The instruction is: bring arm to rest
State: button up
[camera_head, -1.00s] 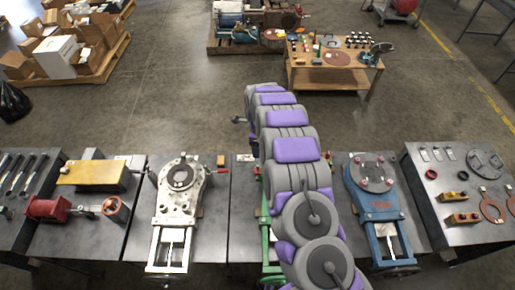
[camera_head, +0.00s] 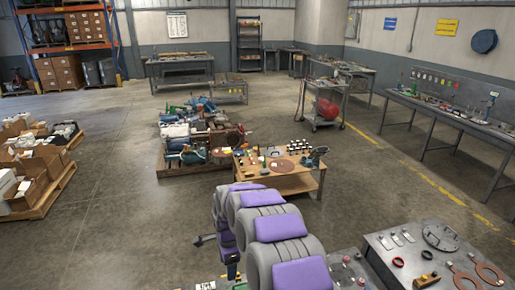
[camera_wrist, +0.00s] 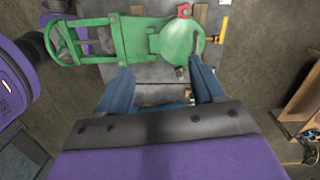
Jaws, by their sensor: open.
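My arm, grey with purple pads, rises from the bottom middle of the head view. My gripper (camera_wrist: 163,84) shows in the wrist view as two blue fingers spread apart, with nothing held between them. Beyond the fingers is a green machine (camera_wrist: 130,40) with a handwheel on its left and a round head on its right, on a dark bench top. The fingers appear apart from it, though the gap is hard to judge. In the head view I cannot make out the fingers.
A dark bench (camera_head: 380,252) with rings and small parts is at the lower right. A wooden table (camera_head: 262,172) with small items stands beyond my arm. A pallet of machinery (camera_head: 175,165) is behind it, and a pallet of boxes (camera_head: 50,195) at left. Open floor lies between.

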jog(key=s+d+r+n+b, duration=0.2)
jog(key=s+d+r+n, duration=0.5)
jog(key=s+d+r, duration=0.7)
jog(key=s+d+n+b, duration=0.1)
jog(key=s+d+n, duration=0.2)
jog(key=s, duration=1)
jog(key=s+d+n+g+b, duration=0.1)
jog(key=s+d+n, duration=0.2)
jog(key=s+d, duration=0.4)
jog(key=s, duration=0.6)
jog(key=shift+f+h, duration=0.15)
jog(key=shift+h, duration=0.25)
